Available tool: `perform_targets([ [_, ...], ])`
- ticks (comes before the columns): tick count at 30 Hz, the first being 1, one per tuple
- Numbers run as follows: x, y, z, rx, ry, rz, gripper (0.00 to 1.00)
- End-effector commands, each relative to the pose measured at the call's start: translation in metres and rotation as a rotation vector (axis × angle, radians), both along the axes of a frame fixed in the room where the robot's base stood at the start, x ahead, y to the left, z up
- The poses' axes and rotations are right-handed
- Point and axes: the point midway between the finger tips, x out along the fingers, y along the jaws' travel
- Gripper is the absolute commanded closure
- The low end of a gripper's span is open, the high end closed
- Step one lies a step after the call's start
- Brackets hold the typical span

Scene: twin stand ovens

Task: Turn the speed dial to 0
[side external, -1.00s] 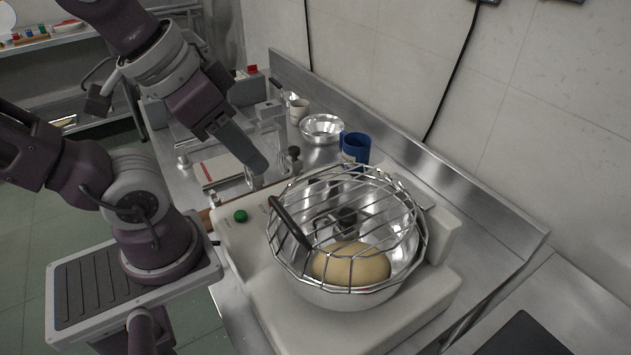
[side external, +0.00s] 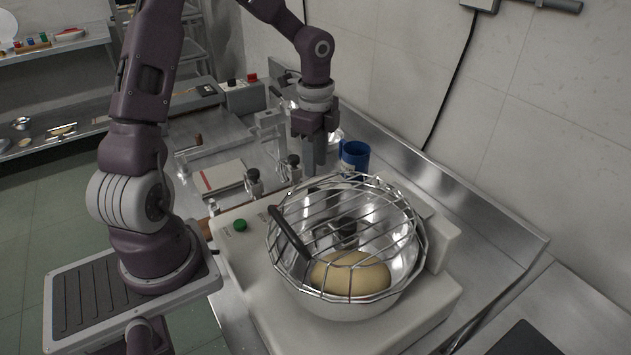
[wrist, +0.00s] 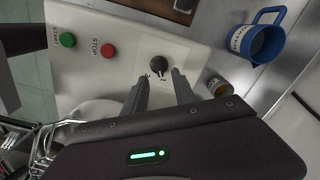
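The speed dial (wrist: 160,67) is a small black knob on the white front panel of the mixer (wrist: 80,20) in the wrist view. Small marks are printed beside it, too blurred to read surely. My gripper (wrist: 160,78) is open and points at the panel. Its two fingertips show on either side of the dial's near edge, and I cannot tell whether they touch it. In the side external view my gripper (side external: 315,158) hangs fingers-down beyond the wire-guarded bowl. The dial cannot be made out there.
A green START button (wrist: 67,40) and red STOP button (wrist: 108,50) sit left of the dial. A blue jug (wrist: 262,42) and a small jar (wrist: 217,86) stand to the right. The wire guard (side external: 400,205) covers a steel bowl holding dough (side external: 350,273).

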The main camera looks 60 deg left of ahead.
Motion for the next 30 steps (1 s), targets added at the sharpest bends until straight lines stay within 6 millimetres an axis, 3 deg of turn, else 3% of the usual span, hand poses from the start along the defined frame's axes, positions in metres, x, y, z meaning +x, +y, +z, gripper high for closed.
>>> perform_targets([
  [9,-0.001,-0.001,-0.055,-0.001,0.003,0.002,0.67],
  [18,-0.001,-0.001,-0.061,0.001,0.002,0.003,0.67],
  [24,-0.001,-0.001,-0.061,0.001,0.002,0.004,1.0],
  [30,-0.001,-0.001,-0.06,0.001,0.002,0.005,1.0],
])
